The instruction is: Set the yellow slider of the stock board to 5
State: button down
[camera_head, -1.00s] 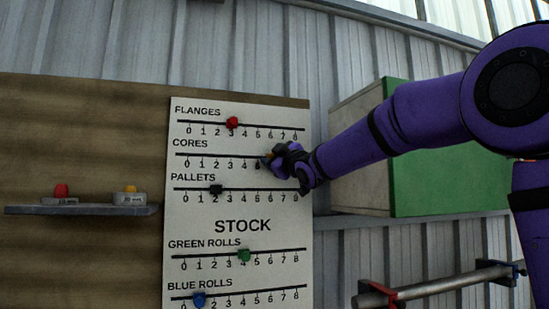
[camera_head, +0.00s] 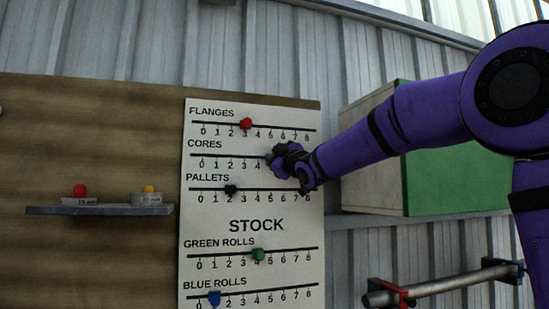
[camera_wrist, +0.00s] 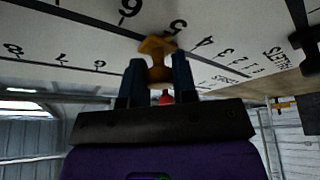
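The stock board (camera_head: 205,235) is white with several numbered rails. My gripper (camera_head: 270,158) is at the CORES rail, right of the 4, and covers most of the slider there. In the wrist view, which shows the board upside down, the yellow slider (camera_wrist: 157,46) sits on its rail close to the 5 (camera_wrist: 178,27). My gripper (camera_wrist: 159,66) has a finger on each side of the slider and looks closed on it. Small gaps at the fingers are hard to judge.
The red slider (camera_head: 246,124) is above, near 3. The black slider (camera_head: 231,189) is below, near 2. The green (camera_head: 258,254) and blue (camera_head: 214,298) sliders are lower. A shelf (camera_head: 100,210) with two small weights is left. A green-sided box (camera_head: 460,180) stands behind my arm.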

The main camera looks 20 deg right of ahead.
jog(key=c, duration=0.9)
grip_release()
jog(key=v, duration=1)
jog(key=shift+s, duration=0.4)
jog(key=shift+d+f, duration=0.15)
jog(key=s+d+f+m+g+h, duration=0.2)
jog(key=s+f+m+g, duration=0.4)
jog(key=s+f, duration=0.8)
jog(key=s+d+f+m+g+h, duration=0.2)
jog(key=s+f+m+g, duration=0.4)
jog(key=s+f, duration=0.8)
jog(key=s+g+h, duration=0.1)
jog(key=s+g, duration=0.2)
jog(key=s, duration=0.3)
jog(key=shift+f+m+h, duration=0.4)
